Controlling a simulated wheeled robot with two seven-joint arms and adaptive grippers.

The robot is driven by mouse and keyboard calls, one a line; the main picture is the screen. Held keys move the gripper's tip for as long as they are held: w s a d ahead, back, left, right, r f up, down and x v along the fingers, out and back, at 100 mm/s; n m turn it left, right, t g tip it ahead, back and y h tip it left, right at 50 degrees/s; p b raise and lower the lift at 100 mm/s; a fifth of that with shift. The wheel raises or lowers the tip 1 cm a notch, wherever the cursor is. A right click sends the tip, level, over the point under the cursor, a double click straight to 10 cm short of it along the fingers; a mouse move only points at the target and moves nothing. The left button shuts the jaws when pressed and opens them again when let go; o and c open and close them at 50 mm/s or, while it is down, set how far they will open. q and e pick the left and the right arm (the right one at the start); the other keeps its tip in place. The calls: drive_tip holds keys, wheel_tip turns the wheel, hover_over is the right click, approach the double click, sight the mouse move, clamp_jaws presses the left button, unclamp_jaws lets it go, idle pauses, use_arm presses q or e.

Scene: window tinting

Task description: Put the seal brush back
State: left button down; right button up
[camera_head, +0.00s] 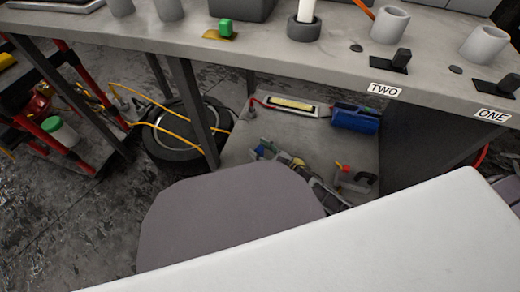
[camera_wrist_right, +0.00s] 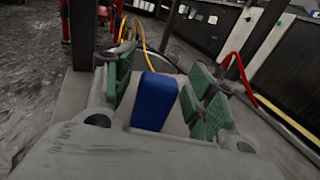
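My right gripper (camera_head: 273,153) is low over the shelf below the bench in the head view, beside a small blue piece (camera_head: 261,151). In the right wrist view, the green-padded fingers of this gripper (camera_wrist_right: 158,88) stand on both sides of a blue block (camera_wrist_right: 154,101). A narrow grey strip shows on the block's right side, so I cannot tell whether both pads touch it. I cannot tell whether this block belongs to the seal brush; no brush bristles show clearly. My left gripper is not in view.
The lower shelf (camera_head: 345,150) holds a tray (camera_head: 268,105) and a larger blue item (camera_head: 355,118).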

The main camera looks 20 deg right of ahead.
drive_tip(key=shift+r, duration=0.1)
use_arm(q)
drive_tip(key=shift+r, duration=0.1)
use_arm(e)
drive_tip(key=shift+s, duration=0.1)
drive_tip(key=shift+s+d+p, duration=0.35)
drive_tip(key=shift+s, duration=0.15)
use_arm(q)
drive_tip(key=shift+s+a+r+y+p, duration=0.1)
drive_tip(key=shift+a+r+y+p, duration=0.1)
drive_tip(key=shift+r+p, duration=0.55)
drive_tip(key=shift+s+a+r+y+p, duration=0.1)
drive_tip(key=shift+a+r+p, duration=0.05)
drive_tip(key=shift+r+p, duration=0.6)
use_arm(e)
drive_tip(key=shift+v, duration=5.35)
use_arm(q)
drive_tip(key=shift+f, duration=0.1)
use_arm(e)
drive_tip(key=shift+w, duration=0.1)
